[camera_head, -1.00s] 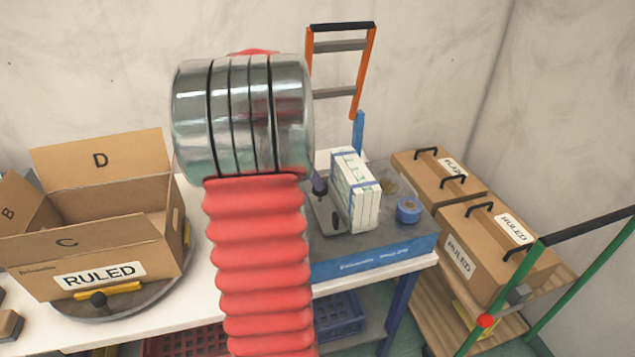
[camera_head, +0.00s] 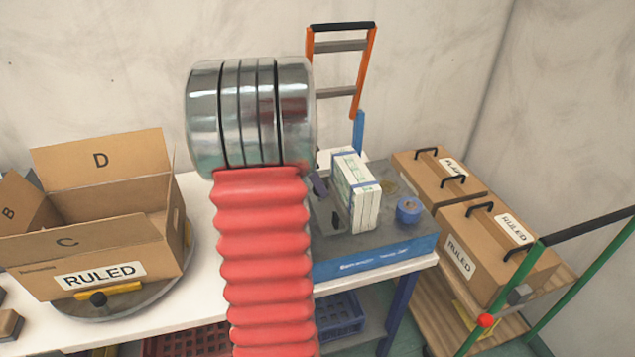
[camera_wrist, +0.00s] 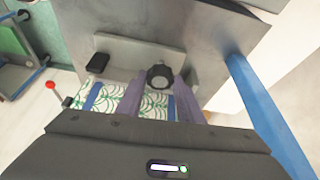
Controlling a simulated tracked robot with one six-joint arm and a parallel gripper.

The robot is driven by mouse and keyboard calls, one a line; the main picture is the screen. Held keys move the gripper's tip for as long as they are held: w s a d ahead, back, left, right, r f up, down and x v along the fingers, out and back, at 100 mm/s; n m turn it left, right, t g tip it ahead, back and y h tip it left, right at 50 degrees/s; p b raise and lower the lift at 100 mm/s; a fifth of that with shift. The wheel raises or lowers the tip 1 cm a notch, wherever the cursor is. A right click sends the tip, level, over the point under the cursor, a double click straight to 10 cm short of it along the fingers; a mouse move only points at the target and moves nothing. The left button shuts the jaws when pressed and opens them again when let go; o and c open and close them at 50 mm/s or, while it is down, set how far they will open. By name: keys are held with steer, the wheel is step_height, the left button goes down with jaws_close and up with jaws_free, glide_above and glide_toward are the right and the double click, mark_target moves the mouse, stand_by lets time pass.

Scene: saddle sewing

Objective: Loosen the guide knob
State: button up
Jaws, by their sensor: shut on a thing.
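The guide knob (camera_wrist: 159,75) is a dark round knob in the wrist view, in front of a grey metal plate (camera_wrist: 205,50). My gripper (camera_wrist: 162,82) has two purple fingers, one on each side of the knob, and is shut on it. A patterned white and green stack (camera_wrist: 155,105) with blue bands lies below the knob in the wrist view. The same stack (camera_head: 357,190) stands on the blue-edged bench unit (camera_head: 375,262) in the head view. There my arm hides the knob and most of my gripper.
A blue tape roll (camera_head: 409,210) lies right of the stack. An open carton marked RULED (camera_head: 110,250) sits on a turntable at left. A trolley with closed cartons (camera_head: 495,250) stands at right. A black block (camera_wrist: 98,62) is left of the knob.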

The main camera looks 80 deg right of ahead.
steer(key=c, duration=0.4)
steer(key=shift+c, duration=0.2)
steer(key=shift+n, duration=0.4)
steer(key=n, duration=0.2)
steer(key=n+t+h, duration=0.1)
steer(key=n, duration=0.1)
steer(key=shift+s+n+t, duration=0.15)
steer(key=shift+n+t, duration=0.15)
steer(key=shift+s+r+n+t+h, duration=0.1)
steer(key=shift+n+t+h, duration=0.3)
steer(key=shift+n, duration=1)
steer(key=shift+s+n+t+h, duration=0.1)
steer(key=shift+n+t, duration=0.6)
steer(key=shift+n, duration=0.7)
steer(key=shift+w, duration=0.1)
steer(key=o, duration=1.1)
steer(key=shift+a, duration=0.15)
steer(key=shift+c, duration=0.2)
